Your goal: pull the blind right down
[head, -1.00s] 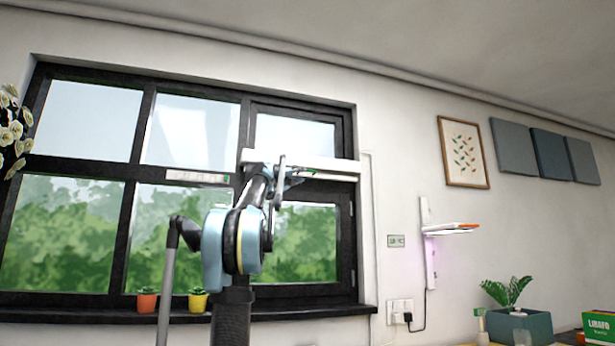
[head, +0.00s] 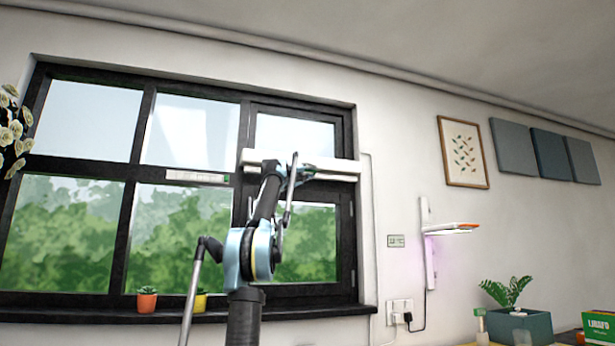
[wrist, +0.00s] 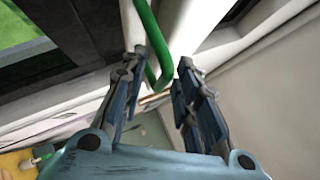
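The blind (head: 335,168) shows in the head view as a narrow white bar across the upper part of the right window section, with clear glass below it. In the wrist view, a long white surface (wrist: 205,22) that looks like part of the blind runs past the fingers. A green bent handle (wrist: 149,25) comes down in front of it, and its curved lower end is between or just beyond my fingertips. My gripper (wrist: 163,68) is open, its fingers apart on either side of the handle's end. In the head view my arm hides the bar's left part and my fingertips are unclear.
The black-framed window (head: 133,155) has a sill with an orange pot (head: 147,300) and a yellow pot (head: 200,302), partly behind my arm. A lit wall shelf (head: 450,230), a socket (head: 400,308) and a green plant (head: 507,291) are to the right.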

